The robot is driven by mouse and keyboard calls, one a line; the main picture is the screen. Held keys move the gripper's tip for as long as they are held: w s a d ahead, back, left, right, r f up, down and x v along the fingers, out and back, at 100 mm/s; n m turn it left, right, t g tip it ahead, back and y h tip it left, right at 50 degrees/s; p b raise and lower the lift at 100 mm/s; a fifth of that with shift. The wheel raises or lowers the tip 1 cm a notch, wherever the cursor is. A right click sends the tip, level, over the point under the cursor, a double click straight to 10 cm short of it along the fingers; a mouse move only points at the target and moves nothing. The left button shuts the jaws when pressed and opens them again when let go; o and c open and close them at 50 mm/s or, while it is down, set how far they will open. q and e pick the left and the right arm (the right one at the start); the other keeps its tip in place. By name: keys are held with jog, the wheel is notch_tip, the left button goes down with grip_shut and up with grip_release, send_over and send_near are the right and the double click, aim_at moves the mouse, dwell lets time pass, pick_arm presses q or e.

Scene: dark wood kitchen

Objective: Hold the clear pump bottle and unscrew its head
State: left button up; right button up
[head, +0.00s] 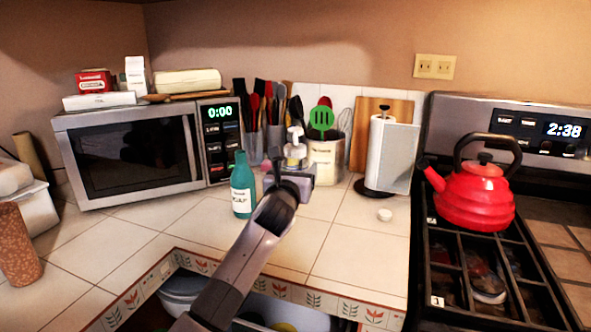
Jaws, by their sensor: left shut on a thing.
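The clear pump bottle (295,151) is upright, with its pale pump head (294,134) on top. It shows just above my left gripper (290,170), whose arm reaches up from the lower middle of the head view. The left gripper is shut on the bottle. Its jaws and wrist hide the bottle's lower part, so I cannot tell whether its base touches the counter. My right gripper is not in view.
A teal bottle (242,186) stands close left of the left gripper. Behind are utensil holders (325,161). A red kettle (474,197) sits on the stove. The right front counter is mostly clear.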

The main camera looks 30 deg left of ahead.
pick_arm(q)
jog(key=shift+f+b, duration=1.55)
jog(key=shift+f, duration=1.15)
jog(key=shift+f+b, duration=0.5)
jog(key=shift+f, duration=0.35)
jog(key=shift+f+b, duration=0.7)
jog(key=shift+f, duration=0.7)
jog(key=o, duration=1.1)
